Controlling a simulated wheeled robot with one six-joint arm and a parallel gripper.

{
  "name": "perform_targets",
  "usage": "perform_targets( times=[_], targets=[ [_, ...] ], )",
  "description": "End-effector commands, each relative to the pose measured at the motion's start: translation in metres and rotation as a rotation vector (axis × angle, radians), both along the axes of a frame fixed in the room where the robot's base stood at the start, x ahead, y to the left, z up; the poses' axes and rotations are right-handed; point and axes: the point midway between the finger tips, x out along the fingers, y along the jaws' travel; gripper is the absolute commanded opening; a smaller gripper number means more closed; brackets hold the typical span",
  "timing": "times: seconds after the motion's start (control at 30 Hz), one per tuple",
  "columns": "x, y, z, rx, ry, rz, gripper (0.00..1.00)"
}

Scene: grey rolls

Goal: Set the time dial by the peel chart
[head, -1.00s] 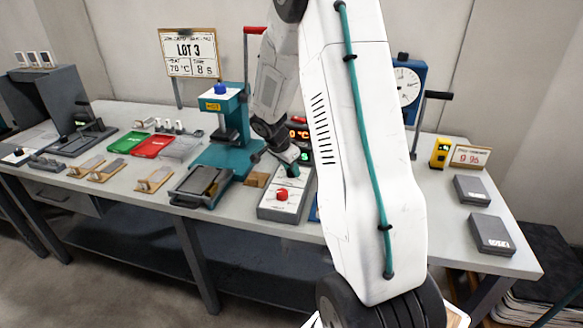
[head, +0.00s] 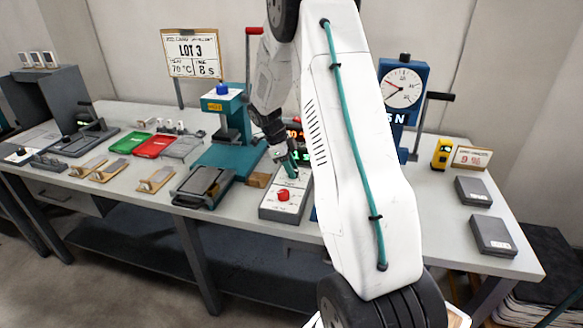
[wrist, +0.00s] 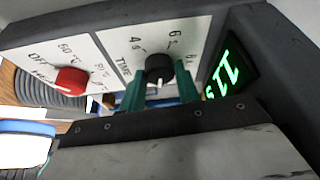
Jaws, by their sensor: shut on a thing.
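The peel chart (head: 192,54) stands behind the bench and reads LOT 3, 70 °C, 8 s. The control box (head: 270,210) sits at the bench's front middle. Its black time dial (wrist: 160,69) shows in the wrist view, with a white mark towards my gripper and the figures 4 and 6 beyond. My gripper (wrist: 161,90) is shut on this dial, one teal fingertip on each side. In the head view, my gripper (head: 291,166) is over the box and hides the dial. The red temperature dial (wrist: 71,80) is to the left. The green display (wrist: 228,75) is lit, slanted and hard to read.
The teal press (head: 222,140) stands left of the box. A blue dial gauge (head: 402,90) stands to the right, behind my arm. Two grey boxes (head: 472,191) lie at the right. Red and green trays (head: 152,146) and several samples lie on the left.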

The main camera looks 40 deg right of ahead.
Motion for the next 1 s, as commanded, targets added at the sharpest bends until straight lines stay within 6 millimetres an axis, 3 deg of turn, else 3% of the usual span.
perform_targets(
  times=[0.3, 0.8, 0.83, 0.9, 1.0],
  targets=[
    [0.0031, -0.0003, 0.0008, 0.000, -0.008, -0.103, 0.10],
    [0.0030, -0.0006, 0.0011, -0.001, -0.007, -0.118, 0.10],
    [0.0030, -0.0006, 0.0012, -0.001, -0.007, -0.118, 0.38],
    [0.0027, -0.0007, 0.0011, -0.001, -0.006, -0.118, 0.54],
    [0.0020, -0.0008, 0.0008, -0.001, -0.005, -0.119, 0.54]
  ],
)
